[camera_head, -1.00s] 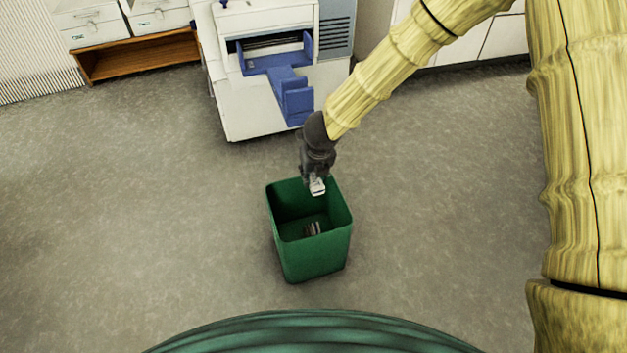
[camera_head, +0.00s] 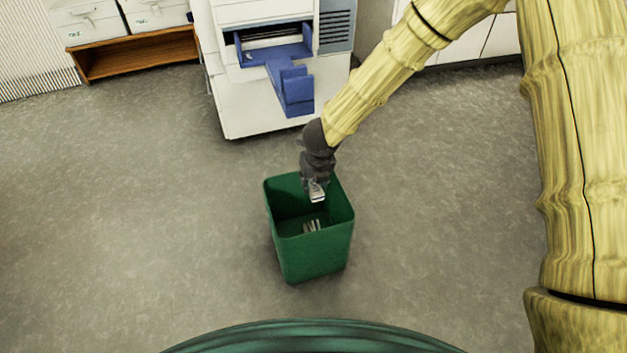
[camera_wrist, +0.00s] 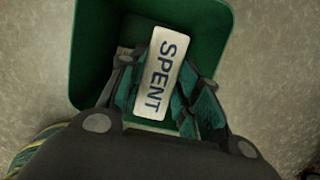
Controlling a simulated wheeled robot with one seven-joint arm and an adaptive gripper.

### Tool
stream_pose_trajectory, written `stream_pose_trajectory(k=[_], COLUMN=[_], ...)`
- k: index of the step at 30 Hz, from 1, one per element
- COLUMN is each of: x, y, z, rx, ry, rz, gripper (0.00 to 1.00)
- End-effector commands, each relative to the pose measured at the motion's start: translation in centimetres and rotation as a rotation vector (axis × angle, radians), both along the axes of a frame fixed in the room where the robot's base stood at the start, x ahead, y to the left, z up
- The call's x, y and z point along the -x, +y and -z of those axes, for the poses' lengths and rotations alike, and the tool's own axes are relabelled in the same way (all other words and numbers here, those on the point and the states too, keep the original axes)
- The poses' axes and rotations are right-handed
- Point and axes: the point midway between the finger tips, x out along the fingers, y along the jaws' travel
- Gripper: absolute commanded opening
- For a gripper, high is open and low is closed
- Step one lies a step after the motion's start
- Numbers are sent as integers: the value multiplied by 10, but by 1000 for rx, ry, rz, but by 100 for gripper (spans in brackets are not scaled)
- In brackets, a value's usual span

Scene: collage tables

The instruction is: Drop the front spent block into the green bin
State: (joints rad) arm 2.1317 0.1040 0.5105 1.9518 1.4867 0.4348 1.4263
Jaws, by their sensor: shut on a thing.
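The spent block (camera_wrist: 160,72) is a pale block with dark letters reading SPENT, seen in the wrist view between my fingers. It also shows in the head view (camera_head: 317,196) as a small whitish piece at the fingertips. My gripper (camera_head: 316,190) is shut on it and points down over the opening of the green bin (camera_head: 313,258). The bin stands on the floor, and its wall also shows in the wrist view (camera_wrist: 90,50). Some pale, striped shapes (camera_head: 312,226) are visible inside the bin; I cannot tell exactly what they are.
A white machine (camera_head: 265,100) with a blue tray (camera_head: 293,90) stands behind the bin. A wooden shelf (camera_head: 135,55) with drawers above is at the back left. The grey floor (camera_head: 130,200) around the bin is clear.

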Motion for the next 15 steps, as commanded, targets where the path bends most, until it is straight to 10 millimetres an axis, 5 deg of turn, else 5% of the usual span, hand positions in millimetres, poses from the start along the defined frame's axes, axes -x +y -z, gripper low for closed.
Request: stream_pose_trajectory(k=[8,9,12,15], x=[0,0,0,0], y=[0,0,0,0], z=[1,1,1,1], rx=[0,0,0,0], ry=[0,0,0,0], rz=[0,0,0,0], gripper=[17,37,55,58])
